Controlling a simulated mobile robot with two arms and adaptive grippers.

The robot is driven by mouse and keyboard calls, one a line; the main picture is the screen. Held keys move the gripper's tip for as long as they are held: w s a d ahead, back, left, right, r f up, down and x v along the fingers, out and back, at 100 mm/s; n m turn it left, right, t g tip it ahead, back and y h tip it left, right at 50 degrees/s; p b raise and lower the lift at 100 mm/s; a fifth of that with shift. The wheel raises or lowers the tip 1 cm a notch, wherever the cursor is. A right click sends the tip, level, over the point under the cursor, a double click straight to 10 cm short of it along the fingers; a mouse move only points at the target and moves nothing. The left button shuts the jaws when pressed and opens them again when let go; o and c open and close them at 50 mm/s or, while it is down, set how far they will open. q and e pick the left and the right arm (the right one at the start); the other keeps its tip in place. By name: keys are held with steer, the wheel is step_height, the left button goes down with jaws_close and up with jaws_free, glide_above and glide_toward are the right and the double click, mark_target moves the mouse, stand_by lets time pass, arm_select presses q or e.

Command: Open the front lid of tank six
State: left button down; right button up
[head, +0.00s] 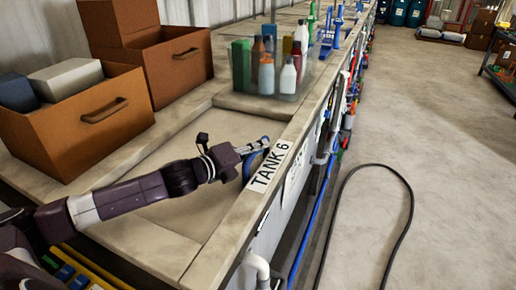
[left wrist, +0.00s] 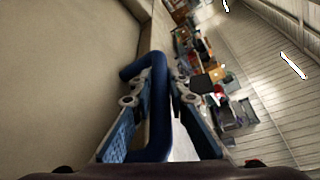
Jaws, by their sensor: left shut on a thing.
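Tank six shows in the head view by its white "TANK 6" label (head: 269,167) on the front rim. Its beige front lid (head: 180,215) lies flat within the rim, seemingly closed. A blue bar handle (head: 248,166) stands at the lid's front edge, partly hidden by my gripper. My left gripper (head: 262,146) reaches over the lid from the left and is shut on the handle. In the left wrist view the blue handle (left wrist: 153,120) runs between the two fingers of the gripper (left wrist: 162,85). My right gripper is not in view.
Brown boxes (head: 75,120) stand on the left of the tank top. A clear bin of bottles (head: 268,72) stands behind the lid. Blue pipes and fittings line the tank front. A black hose (head: 410,205) lies on the otherwise open floor at right.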

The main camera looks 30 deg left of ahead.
arm_select(q)
steer(key=shift+a, duration=0.15)
steer(key=shift+a, duration=0.25)
steer(key=b, duration=0.4)
glide_above(184, 147)
steer(key=c, duration=1.9)
jaws_free()
